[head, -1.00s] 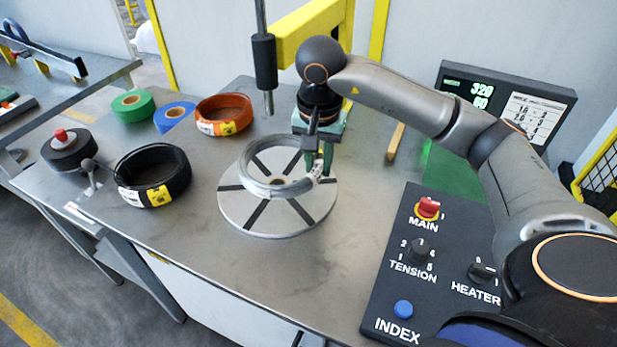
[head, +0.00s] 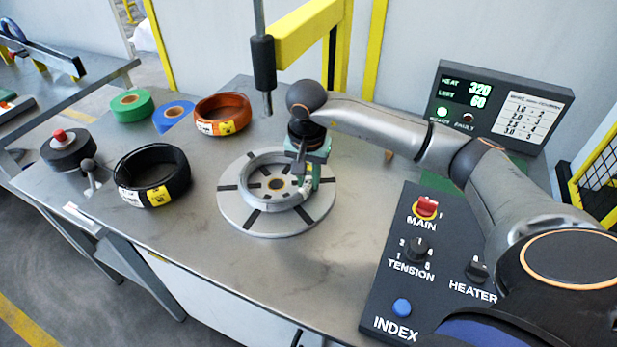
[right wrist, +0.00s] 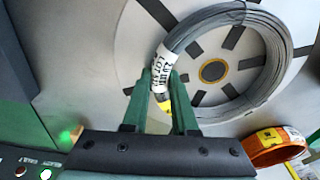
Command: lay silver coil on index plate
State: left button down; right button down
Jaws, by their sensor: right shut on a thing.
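The silver coil (head: 251,200) is a ring of grey wire with a white and yellow label. It lies at or just above the round index plate (head: 240,219), roughly around its centre hub; I cannot tell whether it touches fully. The plate has black radial slots. My right gripper (head: 311,186) is shut on the coil's right side. In the right wrist view the green fingers (right wrist: 160,98) close on the coil (right wrist: 268,20) at its label, over the plate (right wrist: 140,45). My left gripper is not in view.
A dark vertical rod (head: 263,62) hangs behind the plate. The control panel (head: 390,290) is at right.

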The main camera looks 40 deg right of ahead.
jog(key=c, duration=1.2)
grip_release()
jog(key=shift+f, duration=0.1)
jog(key=o, duration=0.5)
notch_tip(320, 180, up, 12)
jog(key=s+a, duration=0.1)
jog(key=shift+s, duration=0.1)
